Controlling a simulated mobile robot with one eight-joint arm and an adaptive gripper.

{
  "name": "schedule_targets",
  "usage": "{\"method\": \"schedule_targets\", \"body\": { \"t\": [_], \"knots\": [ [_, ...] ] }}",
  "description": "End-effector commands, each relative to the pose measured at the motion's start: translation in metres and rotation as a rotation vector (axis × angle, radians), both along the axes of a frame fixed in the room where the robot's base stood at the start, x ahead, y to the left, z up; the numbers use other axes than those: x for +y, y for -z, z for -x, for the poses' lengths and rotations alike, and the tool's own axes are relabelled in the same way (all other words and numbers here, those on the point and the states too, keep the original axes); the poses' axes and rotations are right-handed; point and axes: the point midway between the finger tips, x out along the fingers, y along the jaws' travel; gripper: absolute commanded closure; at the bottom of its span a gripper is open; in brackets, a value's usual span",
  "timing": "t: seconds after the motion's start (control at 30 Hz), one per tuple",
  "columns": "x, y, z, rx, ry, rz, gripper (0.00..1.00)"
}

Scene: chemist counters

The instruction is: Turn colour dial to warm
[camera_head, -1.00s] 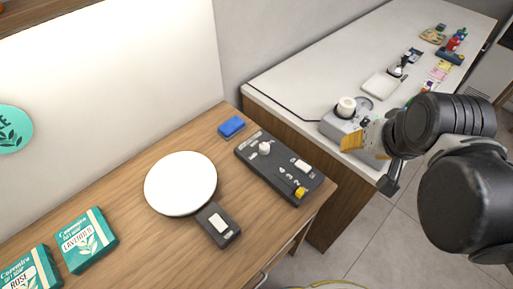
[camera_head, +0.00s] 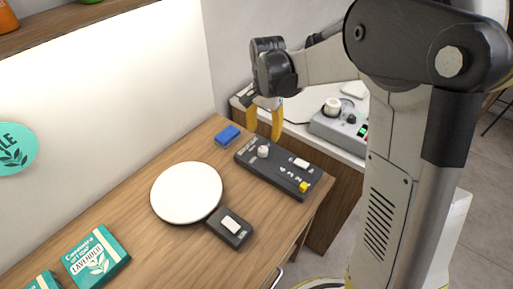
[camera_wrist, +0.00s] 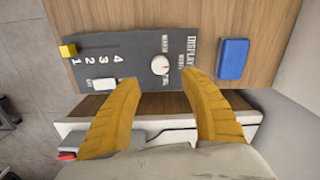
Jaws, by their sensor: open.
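The colour dial (camera_head: 263,151) is a small white round knob on a dark control panel (camera_head: 262,168) at the right end of the wooden counter. In the wrist view the dial (camera_wrist: 160,65) sits between small printed labels too fine to read surely, near the word DISPLAY, with a small reddish mark on its face. My gripper (camera_head: 264,130) is open, its two yellow fingers pointing down above the dial. In the wrist view the fingertips (camera_wrist: 161,79) lie either side of the dial's near edge, with nothing between them; I see no contact.
The panel (camera_wrist: 130,52) also carries a yellow slider (camera_head: 304,187) by a number scale and a white rocker (camera_head: 301,163). A blue block (camera_head: 228,135) lies behind it. A white disc (camera_head: 187,192) and black switch box (camera_head: 230,227) stand left. A grey device (camera_head: 340,125) sits on the white counter.

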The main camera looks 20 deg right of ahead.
Motion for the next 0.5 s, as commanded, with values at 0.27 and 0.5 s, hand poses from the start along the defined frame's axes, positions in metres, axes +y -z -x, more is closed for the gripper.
{"method": "schedule_targets", "body": {
  "t": [0.27, 0.5],
  "knots": [
    [0.001, 0.060, -0.001, -0.001, -0.002, 0.000, 0.48],
    [0.001, 0.085, -0.001, -0.001, -0.002, 0.000, 0.48]
  ]
}}
